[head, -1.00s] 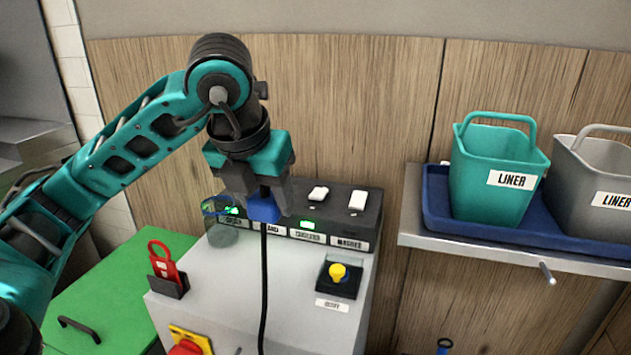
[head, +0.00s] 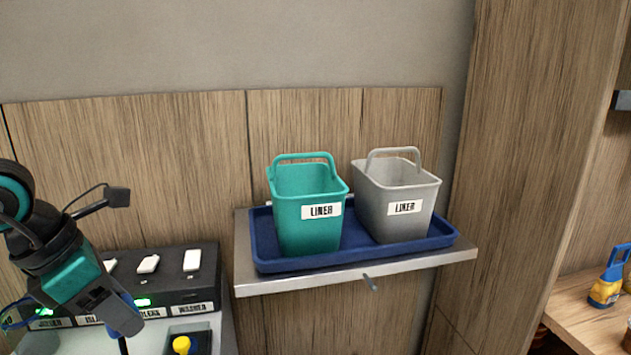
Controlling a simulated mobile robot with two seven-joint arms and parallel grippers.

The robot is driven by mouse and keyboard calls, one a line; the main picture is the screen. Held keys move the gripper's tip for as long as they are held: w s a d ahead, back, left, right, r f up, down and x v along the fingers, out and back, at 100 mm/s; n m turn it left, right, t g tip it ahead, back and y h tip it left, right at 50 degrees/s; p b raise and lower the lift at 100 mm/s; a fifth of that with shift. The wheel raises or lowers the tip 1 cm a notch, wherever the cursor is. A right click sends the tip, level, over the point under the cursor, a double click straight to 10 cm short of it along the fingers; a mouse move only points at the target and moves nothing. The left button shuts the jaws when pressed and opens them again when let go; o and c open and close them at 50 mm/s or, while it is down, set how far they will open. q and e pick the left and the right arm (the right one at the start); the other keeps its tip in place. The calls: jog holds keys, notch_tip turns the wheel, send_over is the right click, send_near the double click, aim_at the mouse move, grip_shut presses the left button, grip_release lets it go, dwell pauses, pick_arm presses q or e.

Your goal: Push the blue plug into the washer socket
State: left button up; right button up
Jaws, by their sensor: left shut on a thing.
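My left gripper (head: 118,312) is at the lower left of the head view, in front of the dark socket box (head: 205,280). It is shut on the blue plug (head: 128,298), which shows only as a small blue patch beside the fingers. A black cable (head: 122,346) hangs below the gripper. The WASHER label (head: 192,310) is at the right end of the box front, to the right of the gripper. The washer socket opening cannot be made out. The plug's tip is hidden. My right gripper is not in view.
White switch-like pieces (head: 192,260) sit on the box top. A green light (head: 142,302) glows beside the gripper. A yellow knob (head: 181,345) is below the WASHER label. A shelf (head: 300,283) holds a blue tray (head: 270,262) with teal (head: 308,240) and grey (head: 400,225) LINER buckets.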

pick_arm(q)
jog(key=m, duration=0.1)
jog(key=d+m+g, duration=0.1)
jog(key=m, duration=0.1)
jog(key=f+m+h, duration=0.1)
jog(key=m, duration=0.1)
jog(key=shift+w+d+g+p, duration=0.3)
jog(key=shift+w+d, duration=0.05)
jog(key=shift+d, duration=0.05)
jog(key=w+d+f+m+g+y+p, duration=0.1)
jog(key=d+f+m+g+y+p, duration=0.2)
jog(key=m, duration=1.9)
jog(key=shift+d+f+m+g+y, duration=0.45)
jog(key=shift+d+f+g, duration=0.6)
jog(key=shift+d+g, duration=0.9)
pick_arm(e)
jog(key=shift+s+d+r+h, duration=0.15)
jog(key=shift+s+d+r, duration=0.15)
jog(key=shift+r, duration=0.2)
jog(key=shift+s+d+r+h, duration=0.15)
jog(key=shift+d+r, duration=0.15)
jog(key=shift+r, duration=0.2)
pick_arm(q)
jog(key=shift+d+t, duration=0.25)
jog(key=s+d+r+m+t+y, duration=0.1)
jog(key=s+d+r+m+y, duration=0.1)
jog(key=d+r+m, duration=0.6)
jog(key=d+r+y, duration=0.1)
jog(key=d, duration=0.4)
jog(key=shift+r, duration=0.15)
